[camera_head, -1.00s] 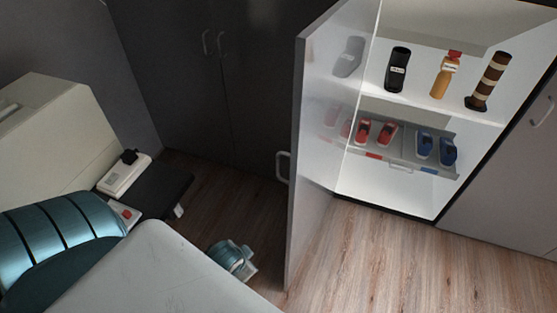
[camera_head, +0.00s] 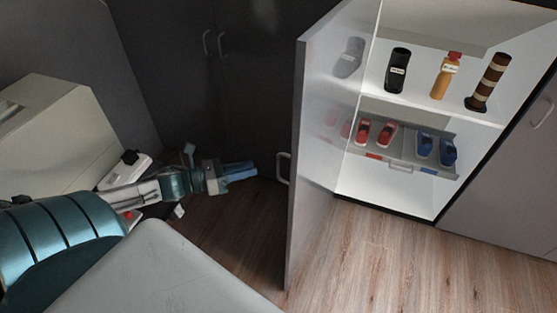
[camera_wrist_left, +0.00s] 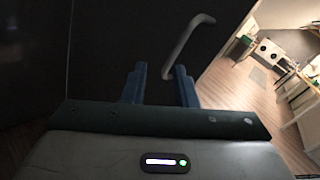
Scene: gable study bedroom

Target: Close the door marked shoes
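The open cabinet door (camera_head: 318,150) stands swung out from a lit cabinet with shoes inside; no marking on it is readable. Its bar handle (camera_head: 283,168) is on the outer face, near the free edge. The handle also shows in the left wrist view (camera_wrist_left: 187,42), just beyond the fingertips against a dark panel. My left gripper (camera_head: 250,172) is left of the handle in the head view, pointing at it with a small gap. Its fingers (camera_wrist_left: 163,82) are apart with nothing between them. My right gripper is out of view.
The lit cabinet (camera_head: 390,196) holds red shoes (camera_head: 374,133), blue shoes (camera_head: 436,149), bottles and a striped cylinder. Dark closed doors (camera_head: 225,90) stand behind my arm. A closed door (camera_head: 510,175) is at right. The wood floor (camera_head: 380,265) in front is clear.

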